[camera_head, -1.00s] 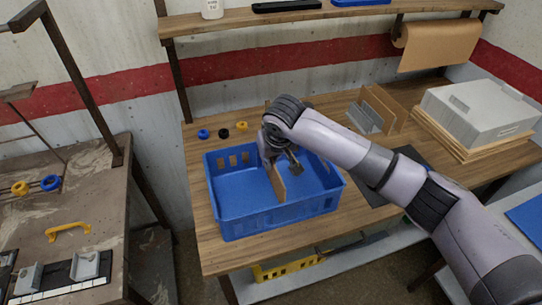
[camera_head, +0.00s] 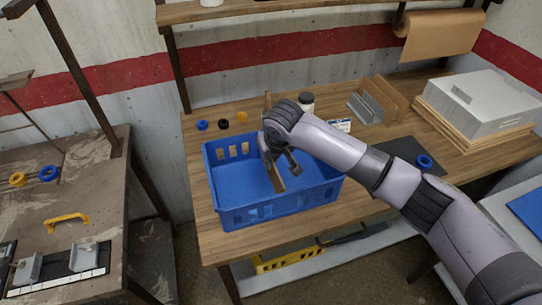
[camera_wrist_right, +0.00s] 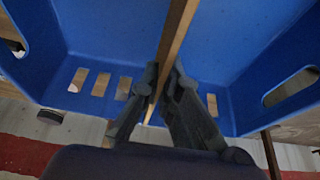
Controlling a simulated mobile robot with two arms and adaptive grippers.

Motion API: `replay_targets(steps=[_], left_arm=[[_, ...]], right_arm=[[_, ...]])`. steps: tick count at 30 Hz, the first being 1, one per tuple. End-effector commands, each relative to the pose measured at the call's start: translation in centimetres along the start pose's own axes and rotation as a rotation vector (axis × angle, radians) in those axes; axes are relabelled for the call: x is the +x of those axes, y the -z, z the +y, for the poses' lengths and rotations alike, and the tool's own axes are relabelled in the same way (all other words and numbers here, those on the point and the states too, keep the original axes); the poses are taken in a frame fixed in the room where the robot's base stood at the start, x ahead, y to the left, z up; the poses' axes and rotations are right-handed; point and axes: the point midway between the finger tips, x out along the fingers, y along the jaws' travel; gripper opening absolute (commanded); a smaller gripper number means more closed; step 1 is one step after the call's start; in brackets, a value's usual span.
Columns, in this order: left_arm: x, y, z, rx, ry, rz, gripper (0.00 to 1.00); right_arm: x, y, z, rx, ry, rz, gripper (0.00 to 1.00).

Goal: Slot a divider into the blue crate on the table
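The blue crate (camera_head: 262,212) stands on the wooden table. A thin brown divider (camera_head: 278,182) stands upright across it, partly hidden by my right gripper (camera_head: 278,164). In the right wrist view the divider (camera_wrist_right: 176,34) runs between the two dark fingers of the gripper (camera_wrist_right: 164,78), which sit close on both its faces. The gripper looks shut on it. The crate wall (camera_wrist_right: 75,75) with its slots is beyond. Whether the divider's lower edge rests on the crate floor is hidden. My left gripper is not in view.
More brown and grey dividers (camera_head: 383,100) stand behind on the right. A bottle (camera_head: 306,102), a blue ring (camera_head: 425,162) and grey boxes (camera_head: 480,105) are on the table. Small rings lie behind the crate. A separate bench (camera_head: 75,190) is left, past a gap.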

Motion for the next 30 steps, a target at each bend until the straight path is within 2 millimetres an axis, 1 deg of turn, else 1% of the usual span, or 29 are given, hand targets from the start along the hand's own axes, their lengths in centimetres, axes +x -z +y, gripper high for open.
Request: replay_targets(steps=[9,21,22,30], left_arm=[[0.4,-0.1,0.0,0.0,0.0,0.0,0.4],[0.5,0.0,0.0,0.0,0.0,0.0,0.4],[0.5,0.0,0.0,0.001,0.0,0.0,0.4],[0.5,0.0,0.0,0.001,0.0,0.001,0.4]], right_arm=[[1.2,-0.5,0.0,0.0,-0.001,0.0,0.0],[1.5,-0.6,0.0,0.0,-0.001,0.0,0.0],[1.5,-0.6,0.0,0.0,-0.001,0.0,0.06],[1.5,-0.6,0.0,0.0,-0.001,0.0,0.24]])
